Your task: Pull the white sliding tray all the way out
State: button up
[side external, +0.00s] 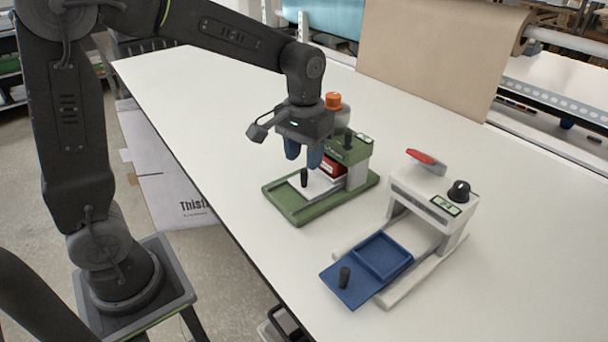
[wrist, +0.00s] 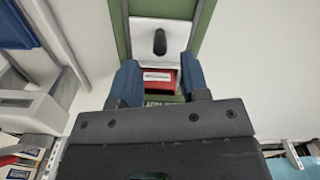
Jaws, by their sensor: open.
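The white sliding tray (side external: 318,184) sits in the green press (side external: 290,209) in the middle of the table. A dark upright knob (side external: 304,178) stands on its front part. The rear of the tray runs in under the press, where I cannot see it. In the wrist view the white tray (wrist: 175,60) and its knob (wrist: 160,41) lie ahead of the fingers, with a red block (wrist: 158,78) behind the knob. My gripper (side external: 303,160) is open and empty, its blue fingers above the tray close to the knob. The fingers (wrist: 159,76) also show apart in the wrist view.
A white press (side external: 425,190) stands to the right, with its blue tray (side external: 345,291) extended toward the front. An orange-capped item (side external: 333,101) shows behind the green press. A brown paper roll (side external: 440,55) hangs at the table's back. The table left of the green press is clear.

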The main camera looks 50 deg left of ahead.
aim_at(304, 171)
jog(key=shift+f, duration=2.75)
jog(key=shift+c, duration=0.3)
grip_shut()
